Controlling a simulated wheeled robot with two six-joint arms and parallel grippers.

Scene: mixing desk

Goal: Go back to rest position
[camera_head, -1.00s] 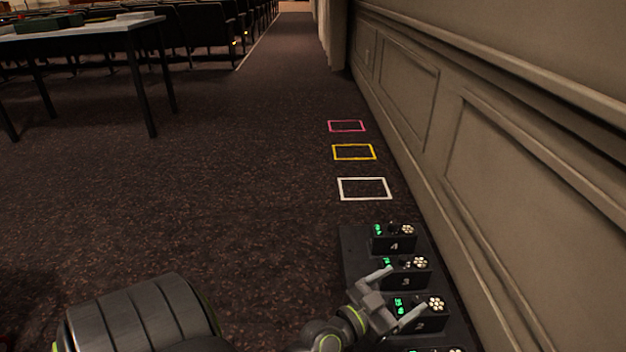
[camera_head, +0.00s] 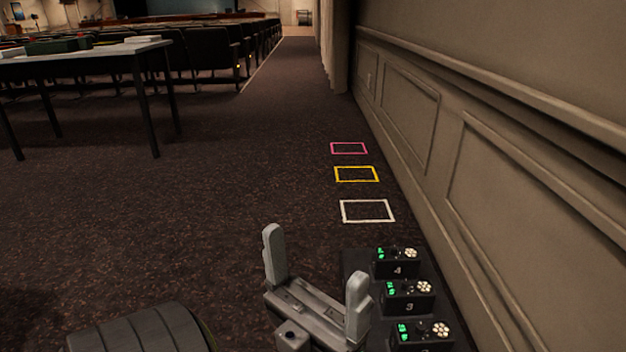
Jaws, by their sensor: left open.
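My left gripper (camera_head: 315,270) is at the bottom centre of the head view, with its two grey fingers wide apart and nothing between them. It is in the air, just left of a dark base (camera_head: 357,262) that carries numbered black boxes with green lights. Box 4 (camera_head: 397,263), box 3 (camera_head: 408,297) and a box cut by the bottom edge (camera_head: 421,334) stand in a row on it. The right finger overlaps the left part of the base. My right gripper is not in view.
White (camera_head: 367,211), yellow (camera_head: 357,174) and pink (camera_head: 349,148) floor outlines lie empty beyond the boxes. A panelled wall (camera_head: 500,170) runs along the right. A table (camera_head: 85,48) and rows of seats (camera_head: 205,55) stand at the far left. The carpet (camera_head: 220,180) between is clear.

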